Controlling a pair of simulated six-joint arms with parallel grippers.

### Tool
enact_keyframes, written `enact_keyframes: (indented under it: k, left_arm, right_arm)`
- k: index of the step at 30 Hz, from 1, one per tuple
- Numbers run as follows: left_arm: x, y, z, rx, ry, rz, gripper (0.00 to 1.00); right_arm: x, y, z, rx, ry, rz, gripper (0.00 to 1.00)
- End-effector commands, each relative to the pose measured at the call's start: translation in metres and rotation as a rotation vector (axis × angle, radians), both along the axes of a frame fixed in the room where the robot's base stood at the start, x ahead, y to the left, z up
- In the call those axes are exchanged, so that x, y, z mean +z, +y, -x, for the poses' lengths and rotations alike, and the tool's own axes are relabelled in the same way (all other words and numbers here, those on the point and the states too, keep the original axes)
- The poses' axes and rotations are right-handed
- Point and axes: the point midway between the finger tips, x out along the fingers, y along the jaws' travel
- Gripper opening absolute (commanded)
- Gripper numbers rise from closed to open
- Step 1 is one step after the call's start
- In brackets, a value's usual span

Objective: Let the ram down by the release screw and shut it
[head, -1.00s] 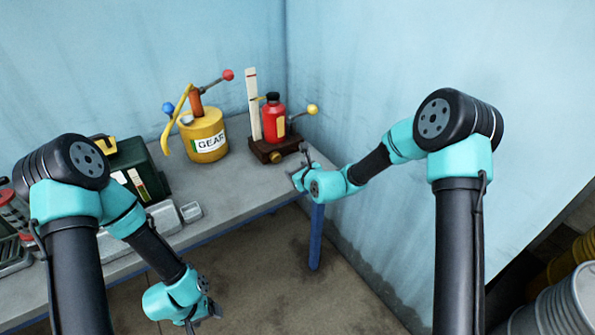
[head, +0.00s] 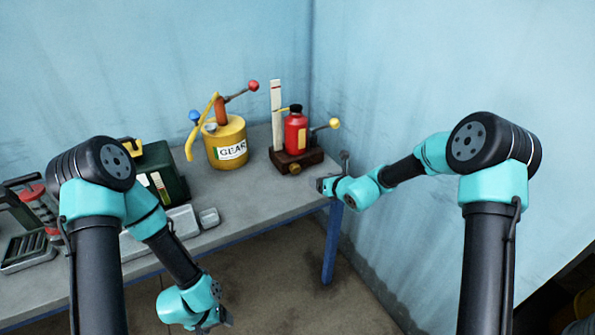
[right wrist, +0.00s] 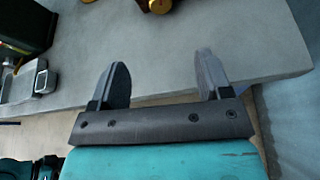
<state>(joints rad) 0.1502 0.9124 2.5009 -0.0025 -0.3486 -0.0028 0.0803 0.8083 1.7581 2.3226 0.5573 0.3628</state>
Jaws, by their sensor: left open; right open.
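The red jack (head: 296,134) stands upright on a dark brown base (head: 312,158) at the right end of the bench. A brass release screw knob (head: 295,168) sits low on the front of the base. A lever with a yellow ball (head: 335,123) sticks out to the right. A white marked scale (head: 276,112) stands upright beside the jack. My right gripper (head: 322,186) is open and empty at the bench's front edge, apart from the knob; its spread fingers (right wrist: 165,80) show in the right wrist view. My left gripper (head: 222,321) hangs low in front of the bench, empty.
A yellow gear oil can (head: 227,142) with a red-knobbed lever stands left of the jack. A dark green case (head: 160,165) and small metal trays (head: 209,217) are farther left. Blue walls close the corner behind and to the right. The bench (head: 265,205) before the jack is clear.

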Motion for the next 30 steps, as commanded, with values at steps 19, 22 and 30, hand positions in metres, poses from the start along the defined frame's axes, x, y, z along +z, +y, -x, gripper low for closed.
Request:
enact_keyframes:
  k: [19, 22, 30]
  left_arm:
    - [0.0, 0.0, 0.0, 0.0, 0.0, 0.0, 0.71]
    - [0.0, 0.0, 0.0, 0.0, 0.0, 0.0, 0.71]
    - [0.0, 0.0, 0.0, 0.0, 0.0, 0.0, 0.71]
  right_arm:
    - [-0.009, 0.01, -0.017, -0.001, 0.002, -0.004, 0.71]
    - [-0.014, 0.018, -0.029, 0.0, 0.002, -0.002, 0.71]
    - [-0.031, 0.039, -0.064, 0.001, 0.001, -0.003, 0.71]
